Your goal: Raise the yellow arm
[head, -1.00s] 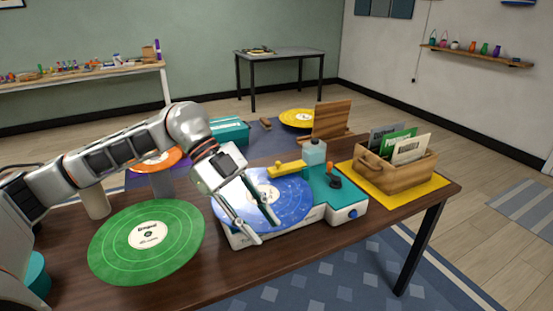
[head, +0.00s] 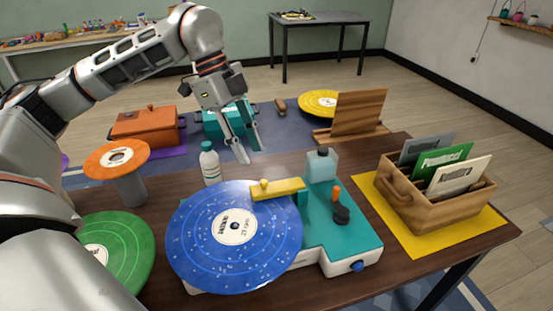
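The yellow arm (head: 282,190) lies low and about level over the upper right edge of the blue record (head: 205,255), with a small knob near its left end. The blue record sits on the teal-topped turntable (head: 335,235). I cannot tell whether the arm touches the record. My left gripper (head: 248,155) is in the air above and behind the turntable, pointing down. Its fingers are apart with nothing between them, clear of the yellow arm. My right gripper is out of view.
A white bottle (head: 209,165) stands behind the record, and a pale blue bottle (head: 321,165) stands behind the turntable. A wooden record crate (head: 425,212) is at right. An orange record on a stand (head: 128,188) and a green record (head: 130,255) are at left.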

